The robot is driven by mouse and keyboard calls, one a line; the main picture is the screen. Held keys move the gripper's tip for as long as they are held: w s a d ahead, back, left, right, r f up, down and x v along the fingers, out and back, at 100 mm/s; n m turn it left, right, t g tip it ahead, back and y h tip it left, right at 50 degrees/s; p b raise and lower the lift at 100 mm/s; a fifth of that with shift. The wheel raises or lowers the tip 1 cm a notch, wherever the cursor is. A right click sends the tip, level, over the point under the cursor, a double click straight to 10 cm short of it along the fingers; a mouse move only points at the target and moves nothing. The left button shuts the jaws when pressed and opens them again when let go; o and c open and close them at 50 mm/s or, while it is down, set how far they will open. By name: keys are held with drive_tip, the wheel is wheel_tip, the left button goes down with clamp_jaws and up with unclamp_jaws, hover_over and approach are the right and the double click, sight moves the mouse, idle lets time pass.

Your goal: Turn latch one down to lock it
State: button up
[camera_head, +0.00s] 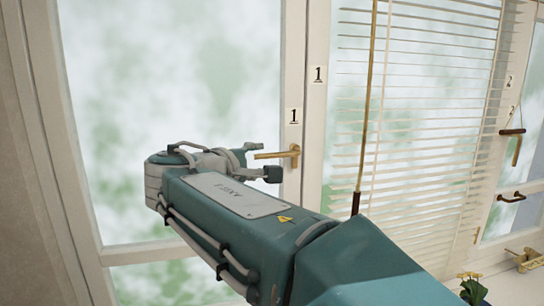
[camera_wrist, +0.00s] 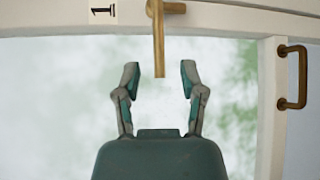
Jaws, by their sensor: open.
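Latch one is a brass lever handle (camera_head: 280,154) on the white window frame, under a label "1" (camera_head: 294,116). Its lever sticks out level to the left in the head view. My gripper (camera_head: 262,160) is at the free end of the lever, its fingers open, one above and one below the lever's height. In the wrist view, the lever (camera_wrist: 158,45) reaches down the picture from the frame, and its tip is at the gap between my open fingertips (camera_wrist: 160,70). Neither finger visibly touches it.
A label "1" (camera_head: 318,74) is on the neighbouring frame. Blinds (camera_head: 430,110) with a hanging wand (camera_head: 370,100) cover the window to the right. More brass handles (camera_head: 512,131) are farther right. A brass pull handle (camera_wrist: 300,77) is beside my gripper. Yellow flowers (camera_head: 473,289) are lower right.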

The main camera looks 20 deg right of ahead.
sight(270, 157)
drive_tip(key=x, duration=0.6)
drive_tip(key=shift+d, duration=0.3)
drive_tip(key=shift+a, duration=0.15)
drive_tip(key=shift+a, duration=0.1)
clamp_jaws()
